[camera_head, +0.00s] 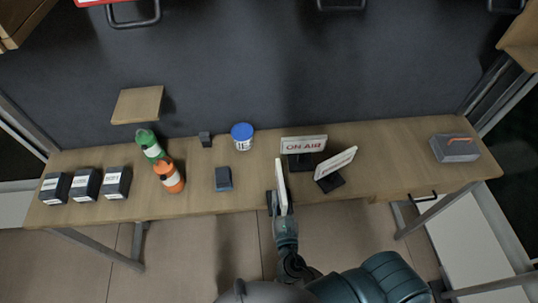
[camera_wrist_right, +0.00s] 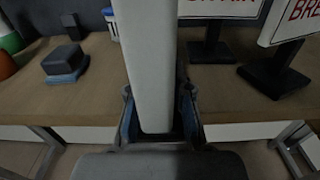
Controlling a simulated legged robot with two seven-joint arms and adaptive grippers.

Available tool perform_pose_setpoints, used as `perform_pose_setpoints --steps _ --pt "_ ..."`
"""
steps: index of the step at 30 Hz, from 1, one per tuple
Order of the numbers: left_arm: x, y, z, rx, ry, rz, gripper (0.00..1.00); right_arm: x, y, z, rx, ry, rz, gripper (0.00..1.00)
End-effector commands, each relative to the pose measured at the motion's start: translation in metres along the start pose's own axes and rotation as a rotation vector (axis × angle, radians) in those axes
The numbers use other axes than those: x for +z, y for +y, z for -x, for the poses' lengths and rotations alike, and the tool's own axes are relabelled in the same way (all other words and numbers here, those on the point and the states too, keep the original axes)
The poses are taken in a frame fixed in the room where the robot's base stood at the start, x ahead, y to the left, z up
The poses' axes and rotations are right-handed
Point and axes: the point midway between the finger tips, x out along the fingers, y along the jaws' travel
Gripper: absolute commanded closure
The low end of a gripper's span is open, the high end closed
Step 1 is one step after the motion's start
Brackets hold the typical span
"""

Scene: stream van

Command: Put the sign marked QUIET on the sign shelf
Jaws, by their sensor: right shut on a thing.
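My right gripper (camera_head: 278,203) is shut on a white sign (camera_head: 282,180) at the front edge of the table. The held sign is upright and seen nearly edge-on, so its marking cannot be read. In the right wrist view the sign (camera_wrist_right: 152,60) stands between the fingers (camera_wrist_right: 159,118). I cannot tell whether its foot touches the table. A small wooden shelf (camera_head: 138,104) is on the dark wall at left, empty; whether it is the sign shelf is not marked. My left gripper is not in view.
An ON AIR sign (camera_head: 304,145) and a tilted-looking sign (camera_head: 336,163) reading "BRE…" stand just right of the held sign. Left are a blue-lidded tub (camera_head: 242,136), a dark block (camera_head: 223,179), green (camera_head: 151,146) and orange (camera_head: 169,177) bottles, and black boxes (camera_head: 86,184). A grey case (camera_head: 455,148) is far right.

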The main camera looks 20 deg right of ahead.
Motion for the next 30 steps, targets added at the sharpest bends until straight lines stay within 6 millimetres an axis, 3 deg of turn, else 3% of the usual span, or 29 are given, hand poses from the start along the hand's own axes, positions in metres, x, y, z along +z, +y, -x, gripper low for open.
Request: perform_pose_setpoints --steps 6,12,20,25,30 --pt "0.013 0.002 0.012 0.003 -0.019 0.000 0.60 0.005 0.001 -0.062 -0.001 -0.008 0.002 1.00" --pt "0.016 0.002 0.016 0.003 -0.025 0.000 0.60 0.005 0.001 -0.111 -0.001 -0.005 0.000 1.00" --pt "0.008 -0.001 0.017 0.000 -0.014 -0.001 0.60 0.004 0.000 -0.138 -0.001 -0.004 0.000 1.00" --pt "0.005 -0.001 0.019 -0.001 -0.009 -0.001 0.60 0.004 0.000 -0.170 -0.001 -0.004 -0.001 1.00" --pt "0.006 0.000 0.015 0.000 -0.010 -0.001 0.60 -0.014 0.000 -0.169 0.000 0.000 0.000 1.00"
